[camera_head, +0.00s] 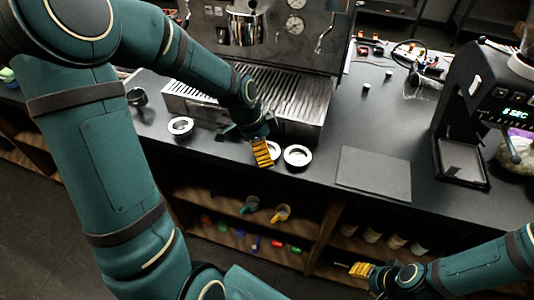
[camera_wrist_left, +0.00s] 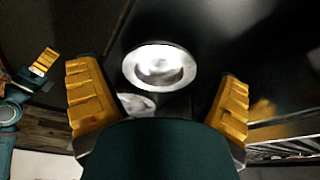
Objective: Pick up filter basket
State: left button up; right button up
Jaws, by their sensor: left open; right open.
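Two round metal pieces sit side by side on the black counter near its front edge, and I cannot tell for sure which is the filter basket. The right one, a wide-rimmed ring (camera_head: 297,155), shows whole in the left wrist view (camera_wrist_left: 158,49), ahead of and between the fingertips. The other (camera_head: 275,150) is partly hidden by my left gripper (camera_head: 262,152); it shows smaller in the left wrist view (camera_wrist_left: 137,103). My left gripper is open and empty, its yellow fingers (camera_wrist_left: 160,98) apart. My right gripper (camera_head: 362,269) is open, low beyond the counter's front edge.
A third metal ring (camera_head: 181,126) and a dark cup (camera_head: 137,97) stand to the left. The espresso machine's drip tray (camera_head: 295,97) is just behind my left gripper. A flat dark mat (camera_head: 374,174) lies to the right, before the grinder (camera_head: 480,110). Shelves (camera_head: 240,230) sit below.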

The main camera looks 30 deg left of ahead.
pick_arm(q)
jog(key=shift+w+d+f, duration=0.1)
jog(key=shift+d+f, duration=0.05)
jog(key=shift+f, duration=0.5)
jog(key=c, duration=1)
jog(key=shift+r, duration=0.1)
